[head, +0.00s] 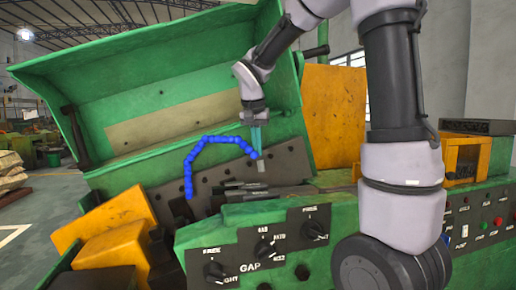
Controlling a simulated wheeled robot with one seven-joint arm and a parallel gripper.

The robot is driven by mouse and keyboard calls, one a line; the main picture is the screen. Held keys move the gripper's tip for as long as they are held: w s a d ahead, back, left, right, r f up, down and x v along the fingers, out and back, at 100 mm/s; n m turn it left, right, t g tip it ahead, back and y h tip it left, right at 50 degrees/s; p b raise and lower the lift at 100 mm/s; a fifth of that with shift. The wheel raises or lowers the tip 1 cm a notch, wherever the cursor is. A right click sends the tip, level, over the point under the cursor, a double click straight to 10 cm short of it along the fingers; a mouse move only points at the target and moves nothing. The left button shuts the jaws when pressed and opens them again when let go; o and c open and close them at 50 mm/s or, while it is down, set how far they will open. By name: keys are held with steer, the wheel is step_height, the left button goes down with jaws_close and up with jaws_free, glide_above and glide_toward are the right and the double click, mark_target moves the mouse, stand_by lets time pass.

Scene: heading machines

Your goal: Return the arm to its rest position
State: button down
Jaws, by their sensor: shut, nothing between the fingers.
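My arm (402,165) comes up on the right of the head view, bends over at the top and reaches down towards the middle. My gripper (260,163) hangs at its end, fingers pointing down, in front of the dark plate of the heading machine. It is shut and holds nothing. A blue segmented hose (207,138) arches just left of the gripper, its right end close to the fingertips. I cannot tell whether they touch.
The machine's raised green cover (150,85) stands behind and left of the gripper. A green panel with black knobs (264,249) is below it. An orange panel (334,115) and an orange box (463,158) are to the right. Orange blocks (110,225) lie lower left.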

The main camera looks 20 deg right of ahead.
steer(key=v, duration=0.7)
steer(key=s+d+f+n+t+y, duration=0.1)
steer(key=s+d+f+t+y, duration=0.1)
steer(key=s, duration=0.8)
steer(key=s+d+f+t+y, duration=0.1)
steer(key=s+d+y, duration=0.1)
steer(key=s, duration=0.8)
steer(key=shift+d+f+n+t, duration=0.2)
steer(key=shift+f+n+t, duration=0.2)
steer(key=shift+s+a, duration=0.1)
